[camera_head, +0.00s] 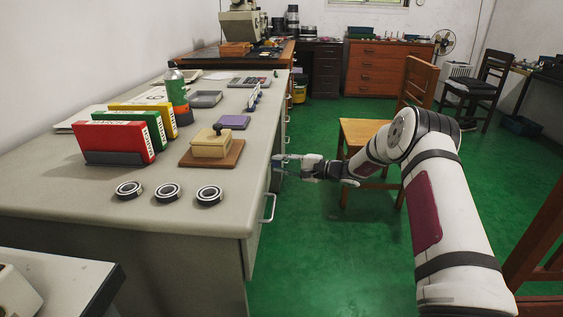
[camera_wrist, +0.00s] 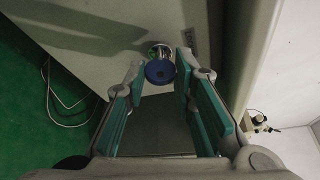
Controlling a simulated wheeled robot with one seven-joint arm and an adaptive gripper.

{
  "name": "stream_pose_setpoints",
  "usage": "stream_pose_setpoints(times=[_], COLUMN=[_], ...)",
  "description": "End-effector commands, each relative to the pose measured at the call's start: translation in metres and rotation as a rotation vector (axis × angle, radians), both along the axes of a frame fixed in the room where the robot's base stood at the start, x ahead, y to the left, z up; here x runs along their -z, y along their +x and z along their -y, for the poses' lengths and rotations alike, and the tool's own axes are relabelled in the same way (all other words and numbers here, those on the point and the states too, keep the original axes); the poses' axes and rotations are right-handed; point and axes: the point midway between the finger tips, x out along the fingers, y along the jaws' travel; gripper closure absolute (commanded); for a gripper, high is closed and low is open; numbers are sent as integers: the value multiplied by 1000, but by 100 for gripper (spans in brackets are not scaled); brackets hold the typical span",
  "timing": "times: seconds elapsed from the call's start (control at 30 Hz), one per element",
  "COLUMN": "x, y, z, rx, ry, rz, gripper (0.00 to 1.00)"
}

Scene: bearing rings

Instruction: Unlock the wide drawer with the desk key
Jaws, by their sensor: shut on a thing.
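My gripper (camera_head: 284,163) is at the front side of the grey desk (camera_head: 120,220), below the top's edge. In the wrist view its fingers (camera_wrist: 162,72) stand on either side of the round blue head of the desk key (camera_wrist: 160,72) and are shut on it. A shiny metal lock (camera_wrist: 160,50) shows right behind the key head, on a grey drawer front (camera_wrist: 125,20). I cannot tell how deep the key sits or whether it is turned. In the head view the key is too small to make out clearly.
Three bearing rings (camera_head: 168,192), a wooden stamp block (camera_head: 211,146) and a red binder (camera_head: 118,140) are on the desk top. A drawer handle (camera_head: 269,208) sticks out nearer me. A wooden chair (camera_head: 365,135) stands behind my arm.

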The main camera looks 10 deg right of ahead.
Motion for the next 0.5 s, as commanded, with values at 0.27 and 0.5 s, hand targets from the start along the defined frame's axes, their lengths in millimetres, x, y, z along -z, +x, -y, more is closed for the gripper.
stream_pose_setpoints(times=[0.27,0.5], x=[-4,-6], y=[1,2], z=[0,0], rx=[0,-1], ry=[81,149], rz=[-249,-463], gripper=[100,100])
